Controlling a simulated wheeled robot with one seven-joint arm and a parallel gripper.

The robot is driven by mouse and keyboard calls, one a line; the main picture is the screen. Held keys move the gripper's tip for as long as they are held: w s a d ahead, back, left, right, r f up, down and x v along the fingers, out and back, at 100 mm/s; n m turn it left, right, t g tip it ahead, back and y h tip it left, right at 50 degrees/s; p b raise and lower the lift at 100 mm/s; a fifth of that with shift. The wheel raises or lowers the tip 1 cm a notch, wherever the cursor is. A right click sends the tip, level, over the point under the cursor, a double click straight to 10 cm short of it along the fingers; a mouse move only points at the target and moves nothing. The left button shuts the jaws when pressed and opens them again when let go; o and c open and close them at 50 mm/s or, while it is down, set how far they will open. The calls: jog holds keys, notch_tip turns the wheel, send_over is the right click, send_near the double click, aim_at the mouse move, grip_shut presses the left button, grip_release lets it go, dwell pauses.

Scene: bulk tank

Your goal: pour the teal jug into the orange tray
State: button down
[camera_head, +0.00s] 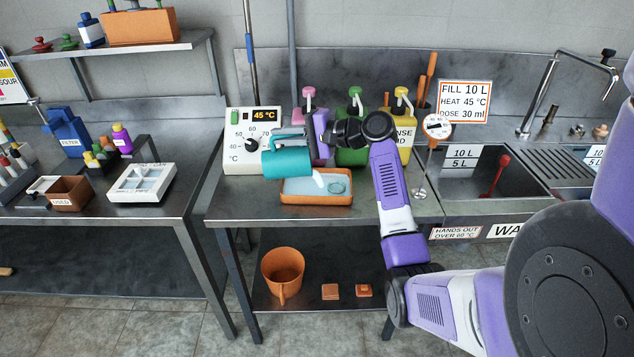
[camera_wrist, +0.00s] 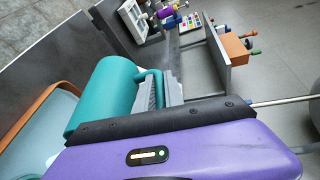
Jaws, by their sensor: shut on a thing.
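The teal jug (camera_head: 287,156) is tipped on its side above the orange tray (camera_head: 318,200) in the head view. A pale stream falls from its mouth into the tray, where light blue liquid lies. My gripper (camera_head: 308,136) is shut on the jug's handle side, to the right of the controller box. In the wrist view the teal jug (camera_wrist: 104,95) shows with its handle beside the gripper's fingers (camera_wrist: 165,92). The orange tray (camera_wrist: 28,112) with pale liquid shows at the left there. The fingertips' exact contact on the handle is partly hidden.
A white temperature controller (camera_head: 247,143) reading 45 °C stands behind the jug. A green pump bottle (camera_head: 352,145) and a yellow one (camera_head: 404,135) stand close behind my arm. A sink (camera_head: 480,185) is at the right. An orange bucket (camera_head: 283,272) is on the lower shelf.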

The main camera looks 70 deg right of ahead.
aim_at(263, 153)
jog(key=shift+s+d+r+t+b, duration=0.3)
jog(key=shift+s+r+t+b, duration=0.05)
jog(key=shift+s+t, duration=0.25)
jog(key=shift+r, duration=0.1)
jog(key=w+g+p, duration=0.1)
jog(key=w+a+g, duration=0.1)
jog(key=w, duration=0.1)
jog(key=w+a+g+p, duration=0.1)
jog(key=w, duration=0.1)
jog(key=shift+a+f+n+p, duration=0.15)
jog(key=shift+f+n+p, duration=0.2)
jog(key=shift+n, duration=0.05)
jog(key=shift+s+f, duration=0.1)
jog(key=shift+f, duration=0.05)
jog(key=shift+w+a+g+p, duration=0.1)
jog(key=shift+w+g+p, duration=0.1)
jog(key=shift+g+p, duration=0.15)
jog(key=p, duration=0.1)
jog(key=w+g+p, duration=0.1)
jog(key=shift+a+f+h+p, duration=0.25)
jog(key=shift+f+h+p, duration=0.15)
jog(key=w+a+f+n+g+h+p, duration=0.3)
jog(key=w+f+g+p, duration=0.3)
jog(key=g, duration=0.5)
jog(key=shift+w+a+f+h, duration=0.35)
jog(key=shift+w+h, duration=0.35)
jog(key=shift+w, duration=0.55)
